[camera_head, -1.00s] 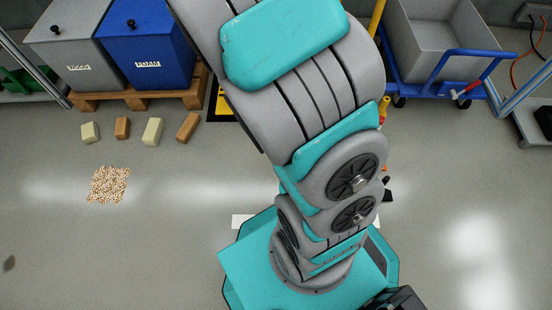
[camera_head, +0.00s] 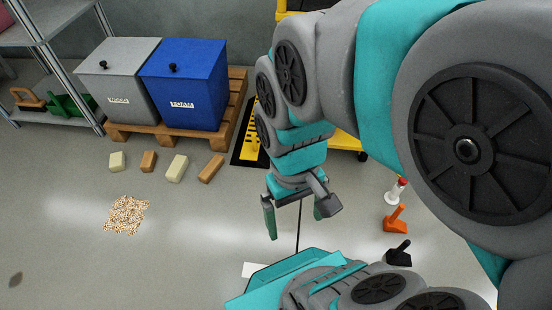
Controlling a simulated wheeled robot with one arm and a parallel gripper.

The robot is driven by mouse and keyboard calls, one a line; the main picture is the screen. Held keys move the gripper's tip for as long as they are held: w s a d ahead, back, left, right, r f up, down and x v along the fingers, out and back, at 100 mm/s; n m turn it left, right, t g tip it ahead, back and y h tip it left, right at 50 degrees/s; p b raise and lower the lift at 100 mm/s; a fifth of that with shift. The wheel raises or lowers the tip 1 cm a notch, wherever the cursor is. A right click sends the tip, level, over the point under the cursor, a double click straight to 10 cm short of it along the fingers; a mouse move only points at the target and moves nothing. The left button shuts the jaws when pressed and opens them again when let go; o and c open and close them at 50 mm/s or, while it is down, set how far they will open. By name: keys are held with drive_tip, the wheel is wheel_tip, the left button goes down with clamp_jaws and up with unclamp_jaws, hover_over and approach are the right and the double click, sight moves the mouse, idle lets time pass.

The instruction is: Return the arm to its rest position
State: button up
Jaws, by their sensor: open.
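My arm (camera_head: 375,80) fills the right side of the head view, bent over at the top with its wrist hanging down. My gripper (camera_head: 294,225) points downward near the middle, its two fingers apart with nothing between them. It hangs over my teal base (camera_head: 285,275) and the grey floor.
A grey bin (camera_head: 118,85) and a blue bin (camera_head: 185,85) stand on a wooden pallet (camera_head: 175,130). Several small blocks (camera_head: 177,168) and a speckled patch (camera_head: 126,214) lie on the floor. An orange object (camera_head: 395,219) and a black one (camera_head: 399,254) stand right of the gripper.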

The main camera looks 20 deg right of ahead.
wheel_tip(320, 180, up, 12)
drive_tip(key=p, duration=1.1)
drive_tip(key=shift+f+p, duration=0.25)
drive_tip(key=shift+p, duration=0.05)
